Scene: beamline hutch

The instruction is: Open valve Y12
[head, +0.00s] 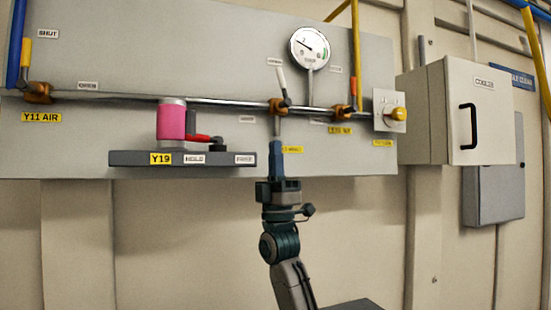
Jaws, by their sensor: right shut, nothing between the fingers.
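No label clearly reads Y12; the small yellow tag (292,149) under the middle valve is too small to read and partly covered by my gripper. That middle valve (278,106) has an orange-brown body on the horizontal pipe. Its white-grey lever (282,78) stands nearly upright, leaning a little left, with a small white label above it. My right gripper (276,144) points up, shut and empty, its tips just below the middle valve in the picture; I cannot tell whether it touches anything. My left gripper is not in view.
A yellow knob (398,114), a gauge (309,47), a grey ledge (130,158) with a pink cylinder (171,120) and red lever (197,137), and a cabinet (424,115) stand nearby.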

